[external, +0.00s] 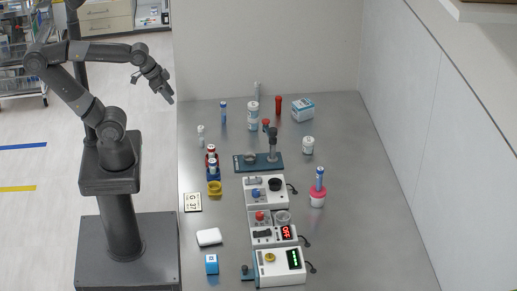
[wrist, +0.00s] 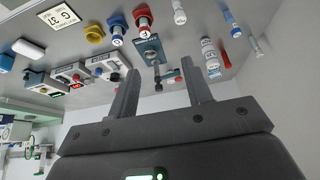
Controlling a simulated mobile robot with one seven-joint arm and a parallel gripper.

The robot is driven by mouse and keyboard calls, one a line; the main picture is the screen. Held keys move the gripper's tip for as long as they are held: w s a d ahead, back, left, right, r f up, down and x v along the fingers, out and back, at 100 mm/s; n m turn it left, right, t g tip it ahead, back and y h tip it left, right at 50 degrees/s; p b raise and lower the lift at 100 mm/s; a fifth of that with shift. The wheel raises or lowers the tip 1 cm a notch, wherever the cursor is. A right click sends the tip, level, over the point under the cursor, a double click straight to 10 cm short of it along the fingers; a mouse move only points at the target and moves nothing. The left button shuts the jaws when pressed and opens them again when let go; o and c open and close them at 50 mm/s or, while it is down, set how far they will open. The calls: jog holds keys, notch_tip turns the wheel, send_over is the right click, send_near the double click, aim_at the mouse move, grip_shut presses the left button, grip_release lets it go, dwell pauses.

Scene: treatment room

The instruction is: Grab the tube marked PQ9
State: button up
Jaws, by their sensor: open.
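Several tubes stand on the grey table, and I cannot read PQ9 on any of them. A blue tube (external: 223,112) and a white tube (external: 200,136) stand at the left; the wrist view also shows the white tube (wrist: 179,12) and the blue tube (wrist: 231,20). Two tubes sit in a red holder (external: 211,155) and a blue holder (external: 214,186). My gripper (external: 168,97) is open and empty, left of the table, apart from all tubes.
A teal stand (external: 240,163) and several white devices (external: 268,234) run down the table's middle. Walls close the back and right; the table's right strip is clear.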

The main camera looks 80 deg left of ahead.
jog(key=shift+o, duration=0.4)
jog(key=shift+w, duration=0.1)
jog(key=n+g, duration=0.3)
jog(key=g, duration=0.2)
send_over(202, 147)
jog(key=f, duration=1.3)
jog(key=shift+a+f, duration=0.2)
jog(key=shift+a, duration=0.1)
jog(key=shift+w+a+f+g, duration=0.1)
jog(key=shift+f+g, duration=0.2)
jog(key=shift+f, duration=0.3)
notch_tip(202, 147, down, 10)
jog(key=shift+a+f, duration=0.1)
jog(key=shift+a, duration=0.05)
jog(key=shift+c, duration=0.2)
